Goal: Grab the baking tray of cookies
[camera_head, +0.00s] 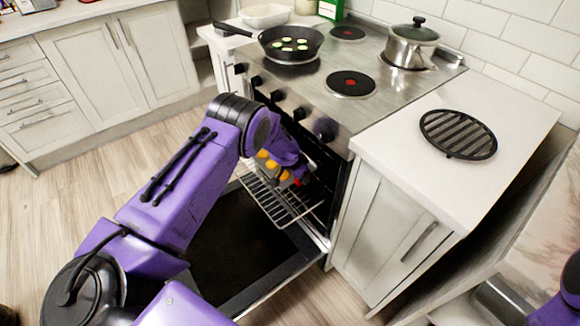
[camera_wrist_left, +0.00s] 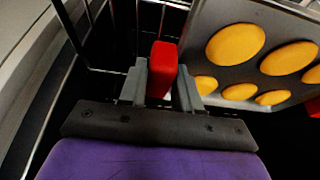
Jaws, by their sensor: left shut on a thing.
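The baking tray (camera_wrist_left: 250,75) is grey with rows of round golden cookies (camera_wrist_left: 235,45) and red grips at its edge. In the head view the cookies (camera_head: 265,165) show at the oven opening, partly hidden behind my left arm. In the left wrist view my left gripper (camera_wrist_left: 160,88) is shut on a red grip (camera_wrist_left: 162,68) of the tray, with one finger on each side. In the head view my left gripper (camera_head: 298,178) reaches into the oven and is mostly hidden by its own wrist. My right gripper is out of view.
The oven door (camera_head: 225,250) hangs open, and a wire rack (camera_head: 290,210) sticks out above it. A frying pan (camera_head: 290,42) and a lidded pot (camera_head: 411,45) stand on the stove. A round black grill trivet (camera_head: 458,133) lies on the right counter (camera_head: 480,180), which has free room.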

